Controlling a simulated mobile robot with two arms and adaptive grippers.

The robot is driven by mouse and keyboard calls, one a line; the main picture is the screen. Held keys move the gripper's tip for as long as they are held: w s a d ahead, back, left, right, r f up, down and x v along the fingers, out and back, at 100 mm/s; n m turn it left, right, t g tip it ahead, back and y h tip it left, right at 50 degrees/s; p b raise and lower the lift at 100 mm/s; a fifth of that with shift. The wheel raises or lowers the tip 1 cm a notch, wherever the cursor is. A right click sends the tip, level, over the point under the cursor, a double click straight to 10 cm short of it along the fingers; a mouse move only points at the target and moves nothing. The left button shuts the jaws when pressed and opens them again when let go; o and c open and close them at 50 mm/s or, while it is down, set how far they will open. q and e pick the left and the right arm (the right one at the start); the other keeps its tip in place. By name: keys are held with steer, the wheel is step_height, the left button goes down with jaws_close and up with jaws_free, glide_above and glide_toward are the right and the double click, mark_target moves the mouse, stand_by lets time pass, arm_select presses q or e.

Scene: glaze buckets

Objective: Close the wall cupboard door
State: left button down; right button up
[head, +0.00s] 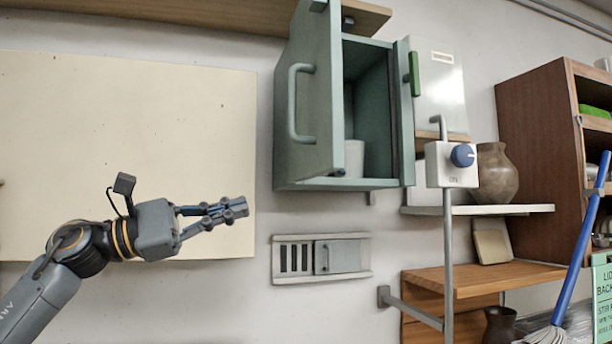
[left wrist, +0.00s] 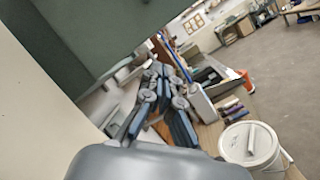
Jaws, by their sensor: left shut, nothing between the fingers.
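The grey-green wall cupboard (head: 368,184) hangs on the wall in the upper middle of the head view. Its left door (head: 316,110) stands open, swung out toward me, with a vertical bar handle (head: 293,103) on its face. The cupboard's inside shows, with a pale cylindrical container (head: 354,158) in it. My left gripper (head: 236,208) is shut and empty, left of the door and below its handle, apart from it in the picture. The left wrist view shows its closed fingers (left wrist: 165,78) under a large dark green panel (left wrist: 100,35), likely the cupboard or its door. My right gripper is not in view.
A slatted wall vent (head: 300,259) lies below. A white bucket (left wrist: 250,147) shows in the left wrist view.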

arm_select(q)
steer(key=s+a+r+m+y, duration=0.2)
steer(key=s+r+m+y, duration=0.1)
steer(key=s+r+m, duration=0.5)
steer(key=n+p, duration=0.1)
steer(key=p, duration=0.3)
glide_toward(326, 169)
steer(key=x, duration=0.6)
steer(key=shift+w+r, duration=0.1)
steer(key=shift+w+d, duration=0.1)
steer(key=shift+d, duration=0.4)
steer(key=shift+p, duration=0.3)
